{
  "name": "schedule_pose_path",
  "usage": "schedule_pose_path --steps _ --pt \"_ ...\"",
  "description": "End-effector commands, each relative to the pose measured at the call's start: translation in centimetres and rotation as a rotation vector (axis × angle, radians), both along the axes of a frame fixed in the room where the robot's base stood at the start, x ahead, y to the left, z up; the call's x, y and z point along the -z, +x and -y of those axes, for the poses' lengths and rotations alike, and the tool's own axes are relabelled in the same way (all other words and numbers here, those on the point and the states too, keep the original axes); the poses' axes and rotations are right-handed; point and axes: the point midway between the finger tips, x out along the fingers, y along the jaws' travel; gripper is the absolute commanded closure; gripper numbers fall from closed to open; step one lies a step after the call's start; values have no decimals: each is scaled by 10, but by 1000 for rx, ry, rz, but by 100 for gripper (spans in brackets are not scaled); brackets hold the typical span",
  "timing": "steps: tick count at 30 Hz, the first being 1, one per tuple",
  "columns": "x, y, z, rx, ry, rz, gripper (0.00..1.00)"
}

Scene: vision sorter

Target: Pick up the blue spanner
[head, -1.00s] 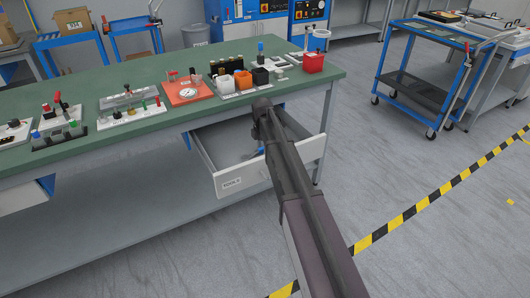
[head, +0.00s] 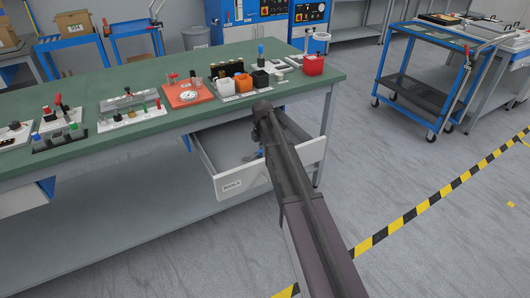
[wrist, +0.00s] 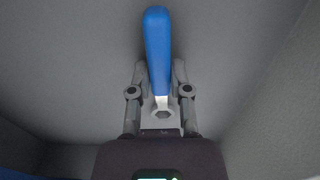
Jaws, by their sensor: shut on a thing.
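The blue spanner (wrist: 158,45) has a blue handle and a metal ring end. In the wrist view it lies between the two fingers of my gripper (wrist: 158,85), which is shut on it across the handle. The handle points away to the top of the view and the ring end is toward my wrist. In the head view a small blue part of the spanner (head: 261,152) shows beside my arm, within the open drawer (head: 229,187) area. The gripper itself is mostly hidden behind my arm there. I cannot tell whether the spanner touches the drawer floor.
The drawer's walls surround my gripper closely. The green bench top (head: 190,118) above the drawer holds several fixtures, an orange tray (head: 182,98) and a red bin (head: 313,66). A blue trolley (head: 420,90) stands at the right. The grey floor in front is clear.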

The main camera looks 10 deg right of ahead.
Motion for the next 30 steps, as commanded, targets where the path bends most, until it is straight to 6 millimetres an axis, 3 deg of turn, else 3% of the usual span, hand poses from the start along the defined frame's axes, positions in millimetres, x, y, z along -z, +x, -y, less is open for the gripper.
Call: schedule_pose_path --steps 14,30 --pt "-13 0 0 0 0 0 100" --pt "-66 0 1 1 0 0 100"
